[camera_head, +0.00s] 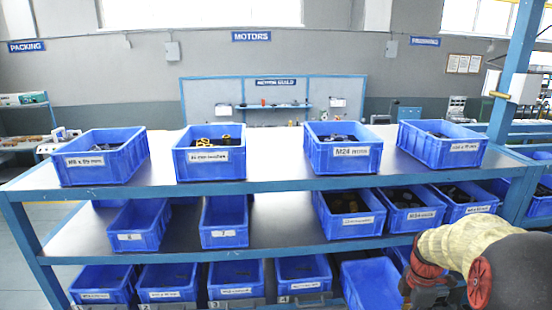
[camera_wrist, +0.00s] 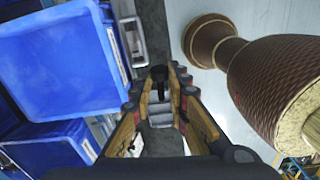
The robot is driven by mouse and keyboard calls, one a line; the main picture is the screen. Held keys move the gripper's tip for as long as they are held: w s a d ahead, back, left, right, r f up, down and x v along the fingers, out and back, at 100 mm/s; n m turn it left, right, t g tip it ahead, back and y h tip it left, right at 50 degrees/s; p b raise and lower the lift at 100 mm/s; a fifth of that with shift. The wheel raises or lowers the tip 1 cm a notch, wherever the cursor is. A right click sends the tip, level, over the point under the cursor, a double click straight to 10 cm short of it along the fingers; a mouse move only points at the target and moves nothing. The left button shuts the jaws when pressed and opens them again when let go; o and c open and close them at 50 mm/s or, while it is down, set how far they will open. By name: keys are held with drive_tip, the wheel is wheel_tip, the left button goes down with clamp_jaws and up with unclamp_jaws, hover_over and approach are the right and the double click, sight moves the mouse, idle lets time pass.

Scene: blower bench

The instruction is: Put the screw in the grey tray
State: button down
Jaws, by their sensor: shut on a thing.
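My gripper (camera_wrist: 159,84) shows in the wrist view, with its yellow and black fingers closed around a small dark screw (camera_wrist: 160,75). The screw's dark head sits between the fingertips; its lower part is partly hidden by them. In the wrist view a narrow grey tray (camera_wrist: 131,40) lies beyond the fingertips, just right of a large blue bin. Only part of this tray shows. In the head view grey tray fronts (camera_head: 236,303) show low down below the bottom bins. My arm covers the lower right there, and the fingertips and screw cannot be made out.
A blue-framed rack (camera_head: 270,187) carries several blue bins on its levels. An empty-looking blue bin (camera_head: 372,283) stands low, left of my arm; a large blue bin (camera_wrist: 65,60) fills the wrist view's upper left. Pale floor (camera_wrist: 205,85) lies right of my fingers.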

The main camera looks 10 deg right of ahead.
drive_tip(key=w+a+f+m, duration=0.4)
drive_tip(key=a+m, duration=0.1)
drive_tip(key=a, duration=0.4)
drive_tip(key=w+a+f+m, duration=0.4)
drive_tip(key=a+f+m, duration=0.1)
drive_tip(key=a, duration=0.4)
drive_tip(key=w+a+f+m, duration=0.3)
drive_tip(key=a+f+m, duration=0.2)
drive_tip(key=a, duration=0.4)
drive_tip(key=shift+w+a, duration=0.4)
wheel_tip(320, 180, down, 28)
drive_tip(key=b, duration=2.7)
drive_tip(key=shift+r+b, duration=0.1)
drive_tip(key=shift+b, duration=0.2)
